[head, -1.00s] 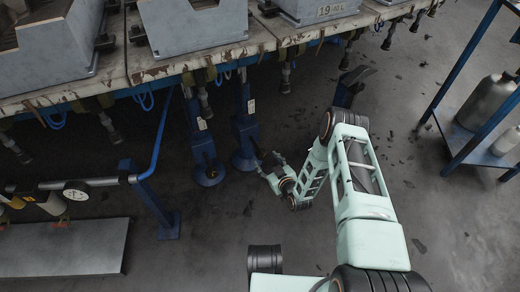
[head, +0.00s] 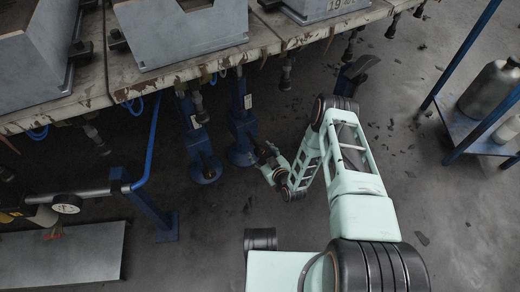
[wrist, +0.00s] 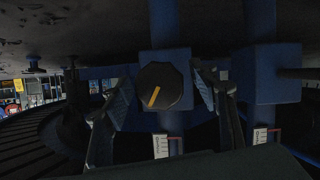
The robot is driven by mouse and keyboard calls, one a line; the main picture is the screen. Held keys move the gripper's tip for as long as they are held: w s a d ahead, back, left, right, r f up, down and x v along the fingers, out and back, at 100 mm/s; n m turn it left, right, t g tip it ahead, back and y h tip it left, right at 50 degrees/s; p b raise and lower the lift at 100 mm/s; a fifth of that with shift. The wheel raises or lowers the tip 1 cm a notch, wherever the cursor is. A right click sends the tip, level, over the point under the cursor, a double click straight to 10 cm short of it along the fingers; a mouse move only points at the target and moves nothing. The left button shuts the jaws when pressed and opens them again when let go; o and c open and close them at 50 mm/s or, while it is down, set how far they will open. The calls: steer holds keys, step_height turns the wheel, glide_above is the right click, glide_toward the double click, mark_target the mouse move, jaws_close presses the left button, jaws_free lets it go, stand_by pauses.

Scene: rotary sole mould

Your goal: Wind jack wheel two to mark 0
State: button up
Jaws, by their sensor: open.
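In the wrist view, a dark round jack wheel (wrist: 165,80) with a yellow line sits on the front of a blue jack block. The yellow line points down and slightly left. My gripper (wrist: 162,92) is open, one finger on each side of the wheel; I cannot tell whether they touch it. In the head view, my gripper (head: 264,156) is beside the right-hand blue jack (head: 240,125); the wheel is hidden or too small there. Another blue jack (head: 197,142) stands to the left. No wheel number or mark 0 is readable.
The worn machine table (head: 95,104) with grey moulds (head: 180,42) overhangs the jacks. A blue rack (head: 465,143) with canisters is at right.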

steer(key=c, duration=1.2)
steer(key=shift+o, duration=0.2)
steer(key=shift+a+n+t+h, duration=0.15)
steer(key=shift+n+t+h, duration=0.3)
steer(key=shift+n, duration=0.45)
steer(key=shift+n+t+h, duration=0.45)
steer(key=shift+n, duration=0.55)
steer(key=o, duration=1.2)
steer(key=shift+c, duration=0.2)
